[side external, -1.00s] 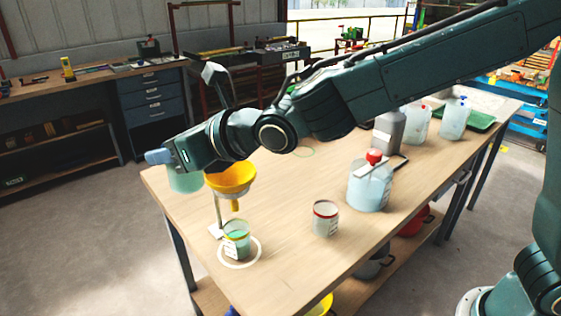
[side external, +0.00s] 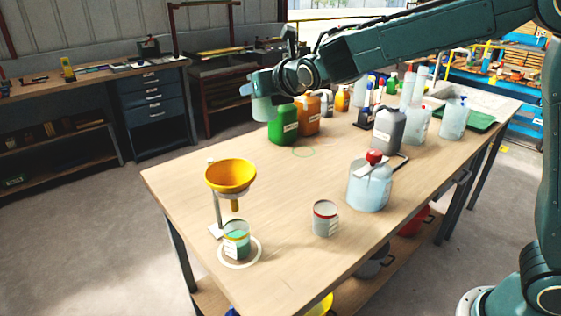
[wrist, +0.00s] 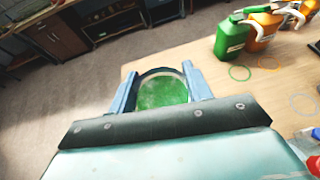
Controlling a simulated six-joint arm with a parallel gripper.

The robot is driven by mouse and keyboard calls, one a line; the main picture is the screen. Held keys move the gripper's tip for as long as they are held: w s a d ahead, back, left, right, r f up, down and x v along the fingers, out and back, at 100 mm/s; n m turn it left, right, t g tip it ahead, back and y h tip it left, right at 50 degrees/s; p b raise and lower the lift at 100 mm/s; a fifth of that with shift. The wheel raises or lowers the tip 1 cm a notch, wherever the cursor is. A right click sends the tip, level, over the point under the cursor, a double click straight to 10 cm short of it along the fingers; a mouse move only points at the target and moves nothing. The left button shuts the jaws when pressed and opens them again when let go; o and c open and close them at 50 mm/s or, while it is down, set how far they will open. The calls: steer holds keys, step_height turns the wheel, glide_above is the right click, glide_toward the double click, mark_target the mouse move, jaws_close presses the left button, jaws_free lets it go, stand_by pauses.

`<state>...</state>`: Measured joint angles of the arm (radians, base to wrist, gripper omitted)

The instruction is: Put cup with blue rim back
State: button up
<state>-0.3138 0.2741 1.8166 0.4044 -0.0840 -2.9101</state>
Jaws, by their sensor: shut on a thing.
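My gripper (side external: 248,92) is shut on a cup (side external: 263,108) and holds it in the air beyond the table's far left edge. The cup looks pale and translucent; in the wrist view, the cup (wrist: 163,92) sits between the two blue fingers (wrist: 160,97) and shows green inside. I cannot make out a blue rim on it. A cup with a yellow rim (side external: 236,246) stands in a pale ring under the yellow funnel (side external: 231,174). A cup with a red rim (side external: 326,222) stands to its right.
A green jug (side external: 284,127) and an orange jug (side external: 307,115) stand close right of the held cup. Green (wrist: 240,73), orange (wrist: 267,62) and pale blue (wrist: 304,102) rings mark the table. A red-capped bottle (side external: 370,190) and grey bottle (side external: 388,130) stand at right.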

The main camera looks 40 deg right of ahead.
steer(key=d+m+g+h, duration=0.1)
steer(key=d+m+h, duration=0.25)
steer(key=d, duration=0.95)
step_height(320, 180, down, 24)
steer(key=shift+w+a+r, duration=0.15)
steer(key=shift+w+r, duration=0.05)
steer(key=shift+n, duration=0.25)
steer(key=shift+f, duration=1.85)
steer(key=shift+f, duration=0.15)
steer(key=o, duration=1.1)
